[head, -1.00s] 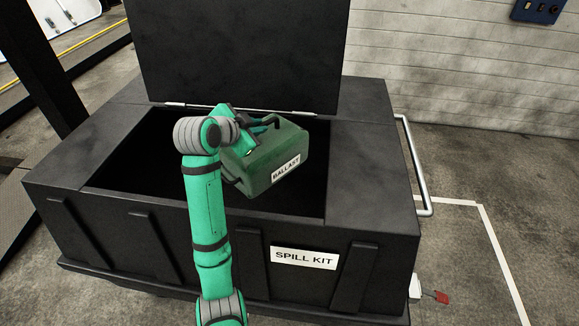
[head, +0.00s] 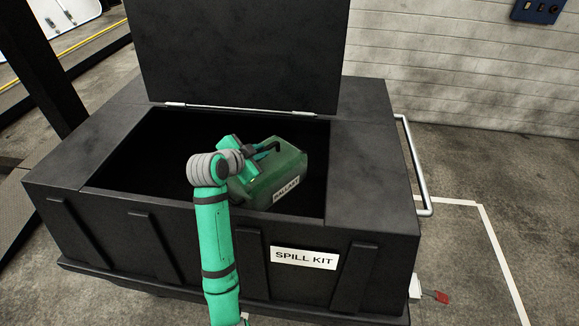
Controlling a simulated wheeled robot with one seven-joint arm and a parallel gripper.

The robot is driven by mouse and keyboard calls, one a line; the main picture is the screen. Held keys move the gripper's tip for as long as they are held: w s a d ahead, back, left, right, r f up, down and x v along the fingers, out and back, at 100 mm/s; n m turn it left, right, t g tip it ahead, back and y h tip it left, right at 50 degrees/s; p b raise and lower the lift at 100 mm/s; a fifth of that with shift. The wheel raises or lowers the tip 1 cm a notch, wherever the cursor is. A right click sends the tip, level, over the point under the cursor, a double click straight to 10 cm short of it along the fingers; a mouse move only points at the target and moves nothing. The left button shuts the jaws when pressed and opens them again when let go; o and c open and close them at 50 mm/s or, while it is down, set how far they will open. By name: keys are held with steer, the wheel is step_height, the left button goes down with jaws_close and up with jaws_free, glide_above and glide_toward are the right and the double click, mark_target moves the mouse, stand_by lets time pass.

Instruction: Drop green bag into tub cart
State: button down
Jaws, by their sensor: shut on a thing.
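The green bag (head: 281,174), with a white "BALLAST" label and a dark handle, is inside the opening of the black tub cart (head: 372,160), toward the right side. The cart's lid (head: 235,50) stands open at the back, and its front carries a "SPILL KIT" label. My gripper (head: 264,150) is shut on the bag at its handle. The dark inside hides whether the bag touches the bottom.
A metal push handle (head: 416,165) is on the cart's right side. A dark post (head: 48,60) stands at the left. A small red tag (head: 441,297) hangs near the cart's lower right corner.

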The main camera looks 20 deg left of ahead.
steer(key=shift+f, duration=0.15)
steer(key=c, duration=1.7)
jaws_free()
steer(key=shift+f, duration=0.35)
steer(key=v, duration=1.1)
steer(key=shift+r, duration=0.15)
steer(key=shift+w+d, duration=0.1)
